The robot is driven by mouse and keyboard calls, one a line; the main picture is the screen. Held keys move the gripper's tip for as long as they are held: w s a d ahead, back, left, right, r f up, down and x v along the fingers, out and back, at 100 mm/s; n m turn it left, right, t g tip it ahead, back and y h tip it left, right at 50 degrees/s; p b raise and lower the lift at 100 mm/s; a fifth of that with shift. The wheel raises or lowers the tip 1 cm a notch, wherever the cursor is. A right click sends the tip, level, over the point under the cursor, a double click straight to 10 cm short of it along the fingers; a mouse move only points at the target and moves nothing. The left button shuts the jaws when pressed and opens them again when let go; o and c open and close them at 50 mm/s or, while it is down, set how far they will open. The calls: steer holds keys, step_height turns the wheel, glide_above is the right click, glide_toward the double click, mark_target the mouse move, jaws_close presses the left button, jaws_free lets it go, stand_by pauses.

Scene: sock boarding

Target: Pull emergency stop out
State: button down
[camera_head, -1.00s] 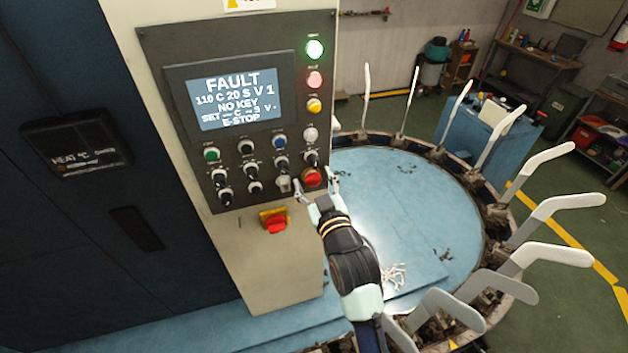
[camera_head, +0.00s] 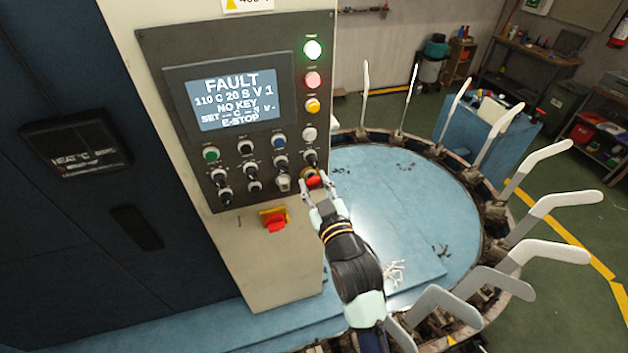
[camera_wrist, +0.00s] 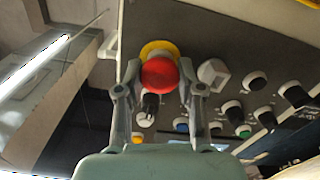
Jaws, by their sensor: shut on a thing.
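The red emergency stop button (camera_head: 314,182) is at the lower right corner of the control panel (camera_head: 170,120). My gripper (camera_head: 313,191) is at the panel with one finger on each side of the button. In the wrist view the red button (camera_wrist: 160,74) sits between the fingertips of my gripper (camera_wrist: 160,90), with its yellow ring (camera_wrist: 158,48) behind it. The jaws are shut on the button. The screen (camera_head: 234,98) reads FAULT, NO KEY and E-STOP.
Several knobs and buttons lie close beside the stop, including a grey knob (camera_head: 283,184). A red and yellow switch (camera_head: 274,219) is below the panel. A round blue table (camera_head: 410,210) ringed by upright sock forms (camera_head: 545,203) stands to the right.

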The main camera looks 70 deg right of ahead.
steer(key=c, duration=0.7)
jaws_free()
steer(key=shift+s, duration=0.1)
steer(key=v, duration=1.2)
steer(key=w+a+r+n+t+y+p, duration=0.25)
steer(key=w+a+y, duration=0.35)
steer(key=w+a, duration=0.55)
steer(key=w+a+r+n+g+y+p, duration=0.1)
steer(key=a+n+y+p, duration=0.3)
steer(key=a, duration=1.9)
steer(key=y, duration=0.3)
steer(key=shift+w+a+r+g+y, duration=0.15)
steer(key=shift+w+g+y, duration=0.15)
steer(key=shift+w+g, duration=0.1)
